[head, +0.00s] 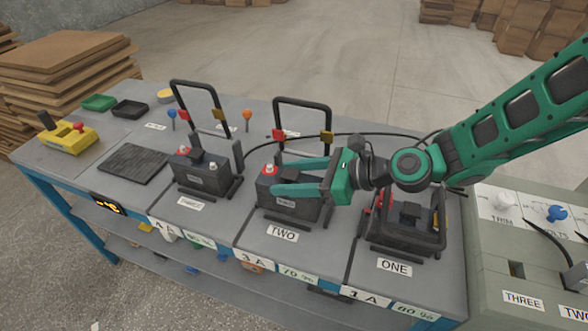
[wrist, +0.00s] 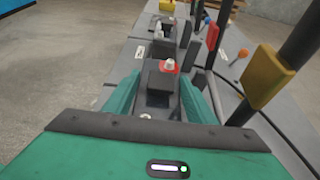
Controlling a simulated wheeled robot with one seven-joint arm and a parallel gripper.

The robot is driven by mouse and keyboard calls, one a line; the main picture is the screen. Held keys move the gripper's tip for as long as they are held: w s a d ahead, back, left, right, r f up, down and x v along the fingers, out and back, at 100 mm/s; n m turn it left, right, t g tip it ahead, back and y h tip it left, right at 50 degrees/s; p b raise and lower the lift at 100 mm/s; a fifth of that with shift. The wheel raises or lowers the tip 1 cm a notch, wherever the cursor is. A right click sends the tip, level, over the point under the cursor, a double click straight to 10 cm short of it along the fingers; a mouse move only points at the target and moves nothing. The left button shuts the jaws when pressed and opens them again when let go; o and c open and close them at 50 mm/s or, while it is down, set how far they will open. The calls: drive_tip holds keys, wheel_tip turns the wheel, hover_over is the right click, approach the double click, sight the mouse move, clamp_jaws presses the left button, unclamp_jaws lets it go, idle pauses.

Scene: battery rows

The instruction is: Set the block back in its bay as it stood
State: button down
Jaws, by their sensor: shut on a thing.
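The dark block (head: 295,207) with a red-collared terminal is at the bay marked TWO (head: 282,234). My gripper (head: 274,177) is shut on this block, with one green finger along each side. In the wrist view the block (wrist: 158,82) lies between the fingers (wrist: 160,100), its red terminal at the far end. It looks upright and low over its bay tray; whether it rests fully there I cannot tell. The fingers hide part of its top. A black hoop (head: 302,100) with red and yellow clips stands upright behind it.
Similar blocks stand at bay THREE (head: 203,178) and bay ONE (head: 410,212). A black cable runs behind the bays. A grey-green panel (head: 505,262) is at right. A yellow device (head: 68,137) and black mat (head: 133,163) are at left.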

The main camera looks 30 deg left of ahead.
drive_tip(key=shift+w+f, duration=0.25)
drive_tip(key=shift+f, duration=0.4)
drive_tip(key=shift+d, duration=0.2)
drive_tip(key=shift+w, duration=0.1)
drive_tip(key=c, duration=0.8)
unclamp_jaws()
drive_tip(key=shift+d+f, duration=0.1)
drive_tip(key=shift+f, duration=0.1)
drive_tip(key=shift+r, duration=0.1)
drive_tip(key=v, duration=1.1)
drive_tip(key=shift+d, duration=0.4)
